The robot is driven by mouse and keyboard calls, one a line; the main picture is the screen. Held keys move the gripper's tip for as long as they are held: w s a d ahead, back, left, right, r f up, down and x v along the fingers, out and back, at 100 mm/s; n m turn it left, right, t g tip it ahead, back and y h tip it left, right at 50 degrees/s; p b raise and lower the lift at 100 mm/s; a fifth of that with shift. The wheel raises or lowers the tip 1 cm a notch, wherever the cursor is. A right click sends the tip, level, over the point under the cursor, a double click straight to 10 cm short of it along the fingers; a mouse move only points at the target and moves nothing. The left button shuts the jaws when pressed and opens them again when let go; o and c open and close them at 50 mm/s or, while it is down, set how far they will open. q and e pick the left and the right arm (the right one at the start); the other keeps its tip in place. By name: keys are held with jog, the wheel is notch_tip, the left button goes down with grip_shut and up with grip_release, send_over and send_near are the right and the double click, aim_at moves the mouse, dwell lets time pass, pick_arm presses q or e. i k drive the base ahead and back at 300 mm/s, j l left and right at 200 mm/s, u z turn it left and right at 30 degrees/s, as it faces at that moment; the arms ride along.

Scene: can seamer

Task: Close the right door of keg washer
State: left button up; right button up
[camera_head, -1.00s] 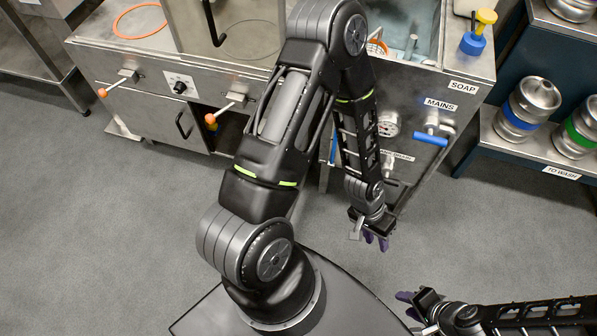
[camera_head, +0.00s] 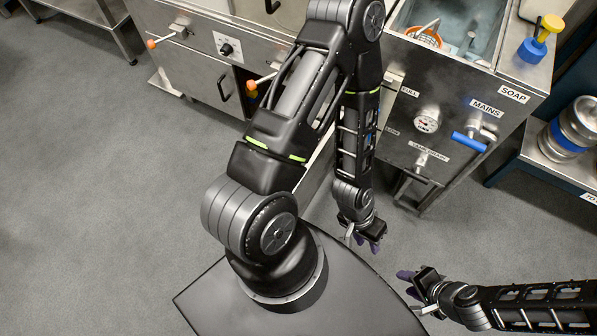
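The keg washer (camera_head: 455,95) is a steel machine across the top of the head view. Its left door (camera_head: 190,75) is shut, with a dark bar handle. Right of it a dark opening (camera_head: 242,98) shows. A pale steel panel (camera_head: 320,174), probably the right door standing open towards me, shows behind my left arm, which hides most of it. My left gripper (camera_head: 366,242) hangs just right of the panel's near end, with its purple fingers apart and empty. My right gripper (camera_head: 406,284) is lower right, fingers apart and empty, away from the washer.
Orange-tipped latch levers (camera_head: 262,83) stick out of the washer's front. A blue-handled MAINS valve (camera_head: 469,141), a gauge (camera_head: 427,119) and pipework (camera_head: 412,185) project at its right. A shelf (camera_head: 545,165) holds a keg (camera_head: 570,130). The grey floor (camera_head: 90,200) at left is clear.

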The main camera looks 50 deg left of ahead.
aim_at(320, 163)
jog(key=i+l+u, duration=0.15)
jog(key=u, duration=1.5)
